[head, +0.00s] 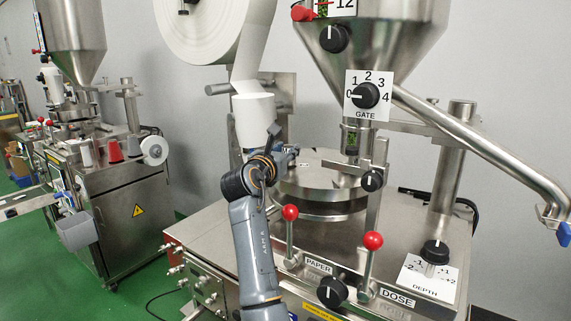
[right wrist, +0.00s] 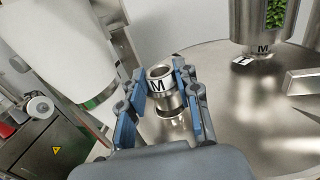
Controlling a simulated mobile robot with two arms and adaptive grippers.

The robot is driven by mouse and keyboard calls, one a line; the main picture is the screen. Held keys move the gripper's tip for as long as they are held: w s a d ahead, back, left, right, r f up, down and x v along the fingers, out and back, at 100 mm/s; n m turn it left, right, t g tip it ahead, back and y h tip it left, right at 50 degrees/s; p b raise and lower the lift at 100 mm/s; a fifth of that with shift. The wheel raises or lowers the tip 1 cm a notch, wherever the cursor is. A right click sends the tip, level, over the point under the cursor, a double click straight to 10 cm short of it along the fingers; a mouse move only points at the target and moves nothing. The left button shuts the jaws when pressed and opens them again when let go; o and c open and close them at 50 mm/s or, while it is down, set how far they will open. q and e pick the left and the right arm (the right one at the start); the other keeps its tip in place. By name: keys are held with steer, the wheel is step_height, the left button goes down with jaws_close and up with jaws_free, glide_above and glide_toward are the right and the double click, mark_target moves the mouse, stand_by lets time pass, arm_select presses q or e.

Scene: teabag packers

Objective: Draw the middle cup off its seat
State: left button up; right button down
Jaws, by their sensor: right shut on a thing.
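In the right wrist view a small metal cup (right wrist: 160,78) marked M stands between the blue finger pads of my right gripper (right wrist: 163,90). The gripper is shut on it. The cup is roughly upright and open at the top. Below it is a shiny round metal shape on the plate; I cannot tell whether the cup touches it. In the head view my right gripper (head: 287,152) is at the left edge of the round metal turntable (head: 330,190), and the cup is too small to make out. My left gripper is not in view.
A white paper roll (head: 254,120) stands close behind and left of the gripper. A dosing tube (head: 350,138) comes down over the turntable. Two red-knobbed levers (head: 290,212) (head: 373,241) rise in front. A second machine (head: 110,190) stands at the left.

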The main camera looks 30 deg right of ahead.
steer(key=s+a+r+b, duration=0.1)
steer(key=s+a+r, duration=0.7)
steer(key=s, duration=0.3)
steer(key=shift+s+r, duration=0.2)
steer(key=shift+r, duration=0.55)
